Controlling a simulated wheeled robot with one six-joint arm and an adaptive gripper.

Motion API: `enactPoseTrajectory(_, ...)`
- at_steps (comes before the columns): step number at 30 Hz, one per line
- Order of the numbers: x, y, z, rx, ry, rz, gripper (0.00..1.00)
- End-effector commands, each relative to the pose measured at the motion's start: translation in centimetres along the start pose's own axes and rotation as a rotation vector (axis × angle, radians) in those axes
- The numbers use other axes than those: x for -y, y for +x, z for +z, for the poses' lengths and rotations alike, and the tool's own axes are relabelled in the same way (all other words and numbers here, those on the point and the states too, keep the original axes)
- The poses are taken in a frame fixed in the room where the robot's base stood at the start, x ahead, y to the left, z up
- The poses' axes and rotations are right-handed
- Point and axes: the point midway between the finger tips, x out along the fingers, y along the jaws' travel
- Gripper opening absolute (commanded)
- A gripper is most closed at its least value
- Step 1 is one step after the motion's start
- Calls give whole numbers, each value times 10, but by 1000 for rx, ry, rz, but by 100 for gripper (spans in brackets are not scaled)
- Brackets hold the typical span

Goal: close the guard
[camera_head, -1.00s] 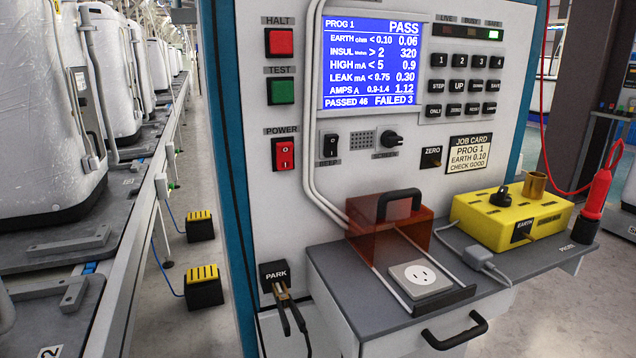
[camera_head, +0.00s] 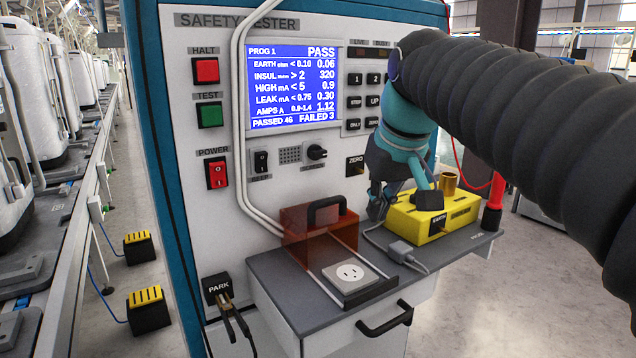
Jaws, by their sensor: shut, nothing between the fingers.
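The guard (camera_head: 303,240) is a see-through orange-brown box with a black handle (camera_head: 327,210) on top. It sits at the back of the grey shelf, on two pale rails. The socket (camera_head: 350,276) lies uncovered in front of it, towards the shelf's front edge. My arm reaches in from the right. My gripper (camera_head: 377,210) is to the right of the guard, apart from it, near the left end of the yellow box. It points down, and its fingers are small and partly hidden by its own body; they look shut and empty.
The yellow box (camera_head: 432,222) with a black knob and brass cup stands right of the guard. A grey plug and cable (camera_head: 402,252) lie before it. A red probe (camera_head: 492,205) stands at the right end. A drawer handle (camera_head: 385,318) juts out below. The screen (camera_head: 293,88) reads PASS.

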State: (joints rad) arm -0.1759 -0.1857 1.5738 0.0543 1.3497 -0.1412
Motion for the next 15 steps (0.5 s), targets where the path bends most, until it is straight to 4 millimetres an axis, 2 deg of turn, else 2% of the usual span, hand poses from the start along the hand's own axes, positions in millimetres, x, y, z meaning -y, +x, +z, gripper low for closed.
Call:
enactPoseTrajectory(1, 6, -7, -24, 7, -27, -12, 0)
enactPoseTrajectory(6, 28, -24, -84, 27, -117, -51, 0)
enactPoseTrajectory(9, 42, -29, -111, 38, -166, -71, 0)
enactPoseTrajectory(15, 61, -34, -142, 50, -233, -96, 0)
